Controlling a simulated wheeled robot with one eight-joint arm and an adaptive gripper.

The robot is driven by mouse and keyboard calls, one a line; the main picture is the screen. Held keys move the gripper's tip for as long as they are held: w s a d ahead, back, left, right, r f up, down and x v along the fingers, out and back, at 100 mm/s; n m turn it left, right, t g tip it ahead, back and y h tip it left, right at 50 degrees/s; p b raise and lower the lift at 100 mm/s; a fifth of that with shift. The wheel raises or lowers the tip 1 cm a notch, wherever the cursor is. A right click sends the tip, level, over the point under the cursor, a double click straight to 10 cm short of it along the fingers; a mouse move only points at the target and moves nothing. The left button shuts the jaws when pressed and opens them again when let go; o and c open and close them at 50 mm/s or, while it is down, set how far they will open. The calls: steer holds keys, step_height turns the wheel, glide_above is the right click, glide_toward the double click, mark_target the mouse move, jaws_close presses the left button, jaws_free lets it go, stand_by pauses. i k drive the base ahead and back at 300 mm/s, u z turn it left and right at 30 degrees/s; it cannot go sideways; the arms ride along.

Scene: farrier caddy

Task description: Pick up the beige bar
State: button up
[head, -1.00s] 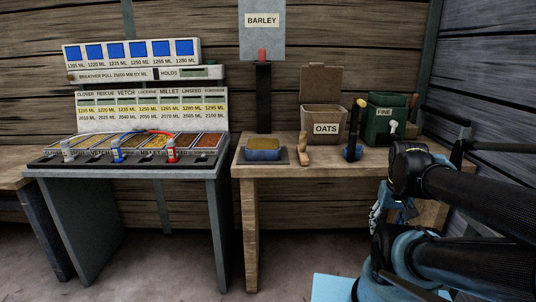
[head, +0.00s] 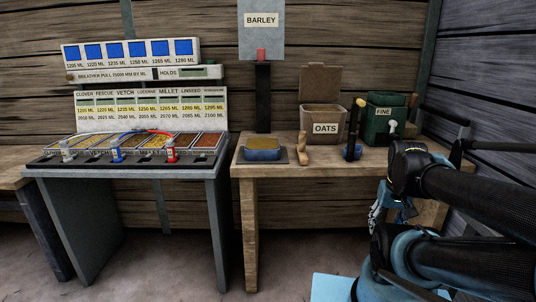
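A small tan, beige-looking upright piece (head: 303,149) stands on the wooden table, between the blue dish and the OATS bin; it is the closest match to the beige bar, but its exact shape is too small to tell. My gripper (head: 376,217) is low at the right, in front of the table and below its top, well apart from the tan piece. My own arm partly hides it, and its fingers are too small and dark to read.
The wooden table (head: 250,172) also holds a blue dish (head: 263,155) on a dark plate, an OATS bin (head: 325,115), a dark upright tool (head: 353,140) and a green FINE bin (head: 383,125). A seed bench (head: 125,173) stands left. Floor in front is clear.

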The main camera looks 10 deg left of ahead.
mark_target(300, 147)
steer(key=z, duration=0.85)
steer(key=k, duration=1)
steer(key=u, duration=0.75)
steer(key=i, duration=1)
